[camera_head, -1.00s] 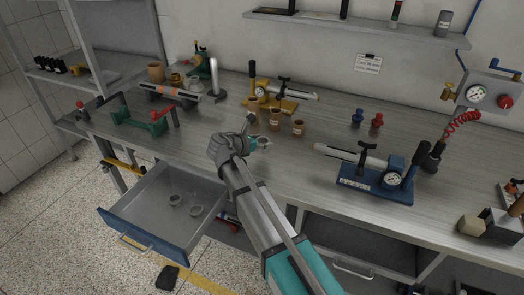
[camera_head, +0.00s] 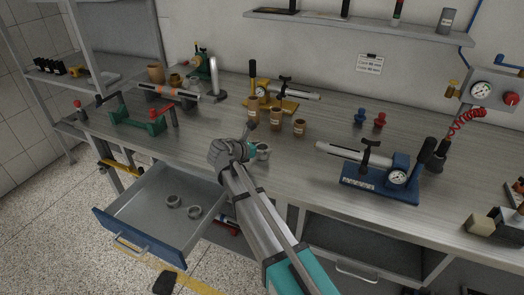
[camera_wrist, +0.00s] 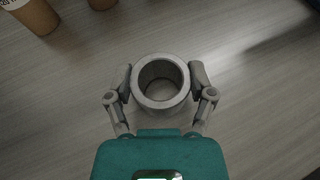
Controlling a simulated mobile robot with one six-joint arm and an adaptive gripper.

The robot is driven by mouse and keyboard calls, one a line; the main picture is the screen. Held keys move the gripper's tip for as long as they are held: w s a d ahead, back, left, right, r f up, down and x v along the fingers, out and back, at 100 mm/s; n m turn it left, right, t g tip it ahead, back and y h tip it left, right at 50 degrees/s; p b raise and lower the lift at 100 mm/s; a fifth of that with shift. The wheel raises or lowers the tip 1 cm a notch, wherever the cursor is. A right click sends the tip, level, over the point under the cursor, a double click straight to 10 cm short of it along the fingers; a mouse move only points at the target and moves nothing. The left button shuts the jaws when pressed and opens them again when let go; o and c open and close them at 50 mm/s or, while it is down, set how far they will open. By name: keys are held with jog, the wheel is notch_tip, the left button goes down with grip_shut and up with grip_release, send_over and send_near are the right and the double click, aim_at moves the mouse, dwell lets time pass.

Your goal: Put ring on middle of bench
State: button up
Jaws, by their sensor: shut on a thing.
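A grey metal ring (camera_wrist: 143,97) sits between the two fingers of my gripper (camera_wrist: 160,90) in the wrist view, with a finger against each side. Two more grey rings (camera_head: 173,201) lie in the open drawer (camera_head: 150,215) below the bench.
A blue pump (camera_head: 385,180) is at the right and a green stand (camera_head: 137,124) at the left. Bench top between the ring and the blue pump is clear.

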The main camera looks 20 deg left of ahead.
jog(key=shift+f, duration=0.15)
jog(key=o, duration=1.1)
jog(key=shift+r, duration=0.25)
jog(key=shift+s+a+r, duration=0.1)
jog(key=shift+s+a, duration=0.05)
jog(key=shift+s, duration=0.1)
jog(key=p+v, duration=0.4)
jog(key=v, duration=0.7)
jog(key=shift+s+r+p, duration=0.15)
jog(key=shift+p, duration=0.2)
